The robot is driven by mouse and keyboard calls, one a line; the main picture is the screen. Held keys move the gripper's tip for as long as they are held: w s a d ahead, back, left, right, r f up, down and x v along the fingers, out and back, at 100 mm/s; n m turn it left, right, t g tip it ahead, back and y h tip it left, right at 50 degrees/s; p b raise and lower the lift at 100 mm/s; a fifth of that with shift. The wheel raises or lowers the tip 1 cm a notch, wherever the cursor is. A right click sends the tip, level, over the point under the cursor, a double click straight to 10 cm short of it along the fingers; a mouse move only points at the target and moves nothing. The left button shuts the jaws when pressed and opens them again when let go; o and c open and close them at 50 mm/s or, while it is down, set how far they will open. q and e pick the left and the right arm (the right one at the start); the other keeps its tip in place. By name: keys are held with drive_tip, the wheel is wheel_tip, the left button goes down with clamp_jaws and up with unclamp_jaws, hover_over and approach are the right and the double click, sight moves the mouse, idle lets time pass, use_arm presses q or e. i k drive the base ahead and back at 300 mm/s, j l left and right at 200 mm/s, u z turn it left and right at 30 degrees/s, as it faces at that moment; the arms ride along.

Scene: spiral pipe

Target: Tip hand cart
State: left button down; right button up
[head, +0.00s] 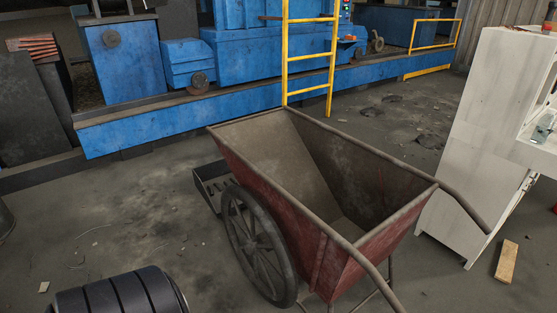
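The hand cart (268,187) stands in the middle of the head view, with a worn dark-red tub and a grey-brown metal rim. Its tub is open at the top, and the part of the inside that I see looks empty. A large dark spoked wheel (256,243) stands on the floor on its left side. Two bar handles point toward the lower right; one ends at the right (470,212), and the other runs to the bottom edge (382,285). The cart stands on its wheel and thin legs, not tipped over. Neither of my grippers is in view.
A dark open tray (203,190) lies beside the cart's left side. Blue machinery (180,112) and a yellow ladder (307,58) stand behind. A white cabinet (478,130) stands close on the right, with a wooden block (507,261) on the floor. Floor at left is mostly clear.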

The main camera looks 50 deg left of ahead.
sight(341, 205)
drive_tip(key=u, duration=1.25)
